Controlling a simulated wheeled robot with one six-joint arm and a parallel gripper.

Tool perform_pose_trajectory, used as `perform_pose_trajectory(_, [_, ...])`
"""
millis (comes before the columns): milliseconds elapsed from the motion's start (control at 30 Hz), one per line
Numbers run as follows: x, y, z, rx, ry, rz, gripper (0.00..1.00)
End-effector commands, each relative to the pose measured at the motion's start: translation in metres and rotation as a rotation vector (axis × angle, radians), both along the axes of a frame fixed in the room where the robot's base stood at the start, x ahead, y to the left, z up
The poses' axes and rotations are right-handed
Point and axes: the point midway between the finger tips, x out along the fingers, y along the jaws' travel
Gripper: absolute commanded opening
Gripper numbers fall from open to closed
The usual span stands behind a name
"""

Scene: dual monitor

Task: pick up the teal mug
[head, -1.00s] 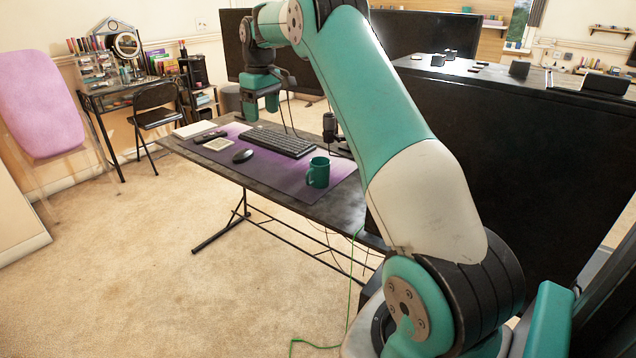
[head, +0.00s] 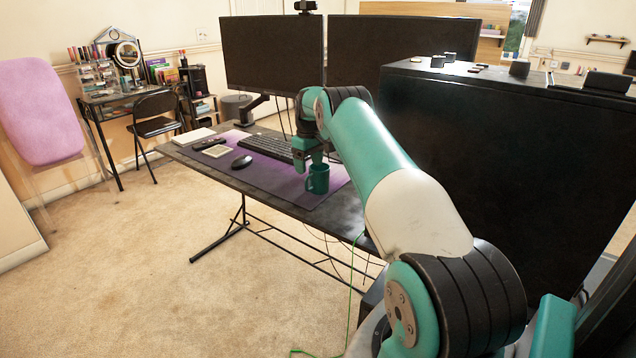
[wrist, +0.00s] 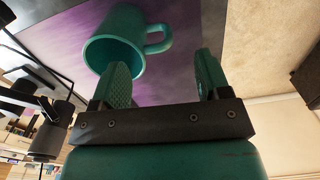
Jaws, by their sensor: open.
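The teal mug (head: 318,180) stands upright on the purple mat (head: 275,167) near the right end of the desk in the head view. In the wrist view the mug (wrist: 115,42) is at the upper middle, its open top and its handle showing. My gripper (head: 309,163) is just above the mug in the head view. In the wrist view my gripper (wrist: 163,72) has its two fingers apart with nothing between them. The mug's handle extends toward the space ahead of the fingers. I cannot tell whether a finger touches the mug.
A black keyboard (head: 270,147) and a mouse (head: 242,161) lie on the mat. Two dark monitors (head: 268,55) stand behind the desk. A large black case (head: 480,180) rises right of my arm. Open carpet (head: 150,270) lies in front.

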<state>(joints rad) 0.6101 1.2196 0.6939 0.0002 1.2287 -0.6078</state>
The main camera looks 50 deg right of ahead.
Motion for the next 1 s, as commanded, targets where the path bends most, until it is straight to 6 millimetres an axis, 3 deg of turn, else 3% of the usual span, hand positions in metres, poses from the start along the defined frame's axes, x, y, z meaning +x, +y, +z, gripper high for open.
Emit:
perform_pose_trajectory(167, [0.0, 0.0, -0.012, 0.0, 0.0, 0.0, 0.7])
perform_pose_trajectory(500, [0.002, -0.002, -0.057, 0.0, 0.001, 0.0, 0.7])
perform_pose_trajectory(767, [0.002, -0.003, -0.061, -0.001, -0.001, 0.0, 0.7])
perform_pose_trajectory(867, [0.002, -0.003, -0.061, -0.001, -0.001, 0.0, 0.51])
perform_pose_trajectory(1000, [0.002, -0.003, -0.061, 0.0, -0.001, 0.0, 0.19])
